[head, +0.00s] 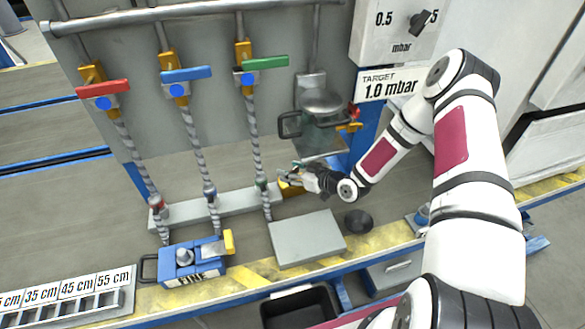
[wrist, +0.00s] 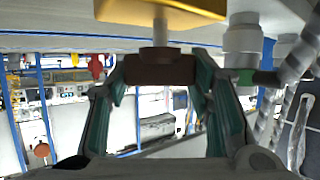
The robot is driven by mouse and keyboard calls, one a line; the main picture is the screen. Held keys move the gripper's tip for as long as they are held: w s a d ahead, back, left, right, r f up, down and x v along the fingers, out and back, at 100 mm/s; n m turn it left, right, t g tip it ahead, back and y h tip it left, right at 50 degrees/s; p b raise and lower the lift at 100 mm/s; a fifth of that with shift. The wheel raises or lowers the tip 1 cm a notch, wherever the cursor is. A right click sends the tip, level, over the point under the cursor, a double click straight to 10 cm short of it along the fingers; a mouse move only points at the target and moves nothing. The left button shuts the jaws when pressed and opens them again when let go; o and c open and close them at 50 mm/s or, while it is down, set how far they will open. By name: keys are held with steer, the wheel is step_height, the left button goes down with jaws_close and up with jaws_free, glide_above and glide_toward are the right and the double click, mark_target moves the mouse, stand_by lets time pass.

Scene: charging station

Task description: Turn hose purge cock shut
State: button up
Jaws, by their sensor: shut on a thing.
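The hose purge cock shows in the wrist view as a brass-yellow body (wrist: 160,14) at the top, with a pale stem and a dark brown handle (wrist: 160,68). My gripper (wrist: 161,80) is shut on this handle, with one teal-padded finger on each side. In the head view my gripper (head: 289,175) is low by the panel, beside the foot of the green-levered hose (head: 256,150). The yellow body (head: 288,189) shows just below it. The handle is hidden there by my gripper, and its angle is hard to tell.
Red (head: 103,88), blue (head: 186,74) and green (head: 265,63) valve levers sit above three striped hoses. A grey pot (head: 320,117) is above my gripper. A grey box (head: 306,238), a dark bowl (head: 358,220) and a blue device (head: 190,262) stand near the bench edge.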

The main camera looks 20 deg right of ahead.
steer(key=m+t+h+p, duration=0.1)
steer(key=m+h, duration=0.1)
steer(key=m+h+p, duration=0.2)
steer(key=shift+s+a+r+t, duration=0.1)
steer(key=shift+s+a+t, duration=0.05)
steer(key=shift+t, duration=0.25)
steer(key=shift+m+h+p, duration=1.05)
steer(key=shift+m+h, duration=0.05)
steer(key=shift+h, duration=0.4)
steer(key=o, duration=1.2)
steer(key=shift+c, duration=0.2)
steer(key=v, duration=1.1)
steer(key=shift+s, duration=0.4)
